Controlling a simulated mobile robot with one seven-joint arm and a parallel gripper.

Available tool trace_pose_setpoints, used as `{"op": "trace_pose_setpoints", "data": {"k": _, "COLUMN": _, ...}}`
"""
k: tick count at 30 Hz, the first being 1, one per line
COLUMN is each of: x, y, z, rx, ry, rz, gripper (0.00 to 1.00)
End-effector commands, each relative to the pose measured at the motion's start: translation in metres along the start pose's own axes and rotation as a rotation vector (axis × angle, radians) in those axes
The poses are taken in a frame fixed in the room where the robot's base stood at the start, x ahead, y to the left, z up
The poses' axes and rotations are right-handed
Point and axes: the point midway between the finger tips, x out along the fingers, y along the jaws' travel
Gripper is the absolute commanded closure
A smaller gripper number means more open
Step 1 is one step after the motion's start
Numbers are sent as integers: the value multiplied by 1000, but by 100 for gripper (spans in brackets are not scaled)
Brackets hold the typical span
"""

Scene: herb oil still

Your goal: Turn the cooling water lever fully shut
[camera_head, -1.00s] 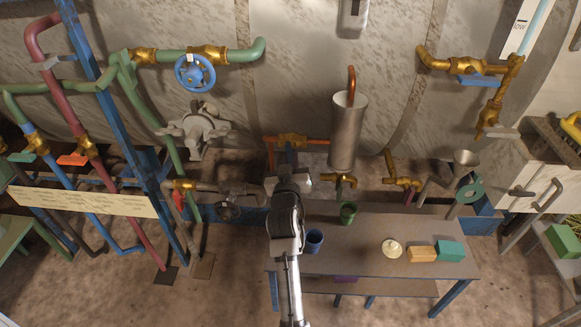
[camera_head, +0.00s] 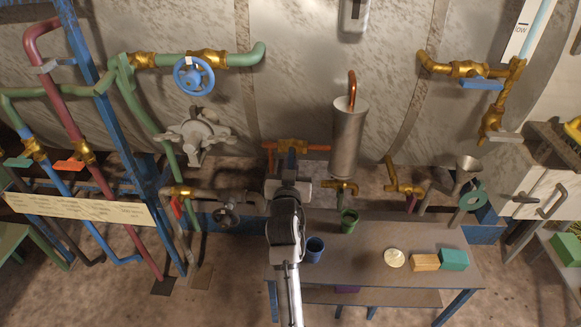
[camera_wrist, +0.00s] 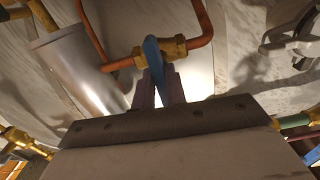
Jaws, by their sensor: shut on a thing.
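A blue lever (camera_wrist: 153,54) sits on a brass valve (camera_wrist: 174,48) in a copper pipe, in the wrist view. The lever lies roughly crosswise to the pipe and runs down between my fingers. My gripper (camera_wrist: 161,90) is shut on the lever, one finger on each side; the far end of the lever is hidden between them. In the head view the brass valve (camera_head: 291,146) shows just beyond my gripper (camera_head: 290,175), left of the metal cylinder. There my wrist hides most of the lever.
The metal cylinder (camera_head: 347,140) stands close right of the valve. A bench (camera_head: 350,270) with cups and blocks is below right. A grey handwheel (camera_head: 228,215) and a red lever (camera_head: 177,208) are at left. A blue-levered valve (camera_head: 482,84) is at upper right.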

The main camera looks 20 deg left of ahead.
Motion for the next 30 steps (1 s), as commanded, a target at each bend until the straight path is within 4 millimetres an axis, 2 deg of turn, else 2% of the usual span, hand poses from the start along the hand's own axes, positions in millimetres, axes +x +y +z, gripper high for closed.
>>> {"op": "trace_pose_setpoints", "data": {"k": 1, "x": 0, "y": 0, "z": -2, "rx": 2, "ry": 4, "rz": -1, "gripper": 100}}
{"op": "trace_pose_setpoints", "data": {"k": 2, "x": 0, "y": 0, "z": -2, "rx": 2, "ry": 4, "rz": -1, "gripper": 86}}
{"op": "trace_pose_setpoints", "data": {"k": 6, "x": 0, "y": 0, "z": -2, "rx": 1, "ry": 3, "rz": 0, "gripper": 67}}
{"op": "trace_pose_setpoints", "data": {"k": 7, "x": 0, "y": 0, "z": -1, "rx": 1, "ry": 3, "rz": 0, "gripper": 66}}
{"op": "trace_pose_setpoints", "data": {"k": 15, "x": -1, "y": 0, "z": 0, "rx": -1, "ry": 1, "rz": 0, "gripper": 66}}
{"op": "trace_pose_setpoints", "data": {"k": 19, "x": -11, "y": 0, "z": 1, "rx": -1, "ry": 0, "rz": 0, "gripper": 66}}
{"op": "trace_pose_setpoints", "data": {"k": 23, "x": -33, "y": 0, "z": 2, "rx": 0, "ry": 0, "rz": -1, "gripper": 66}}
{"op": "trace_pose_setpoints", "data": {"k": 30, "x": -88, "y": 0, "z": 2, "rx": 2, "ry": 0, "rz": -1, "gripper": 66}}
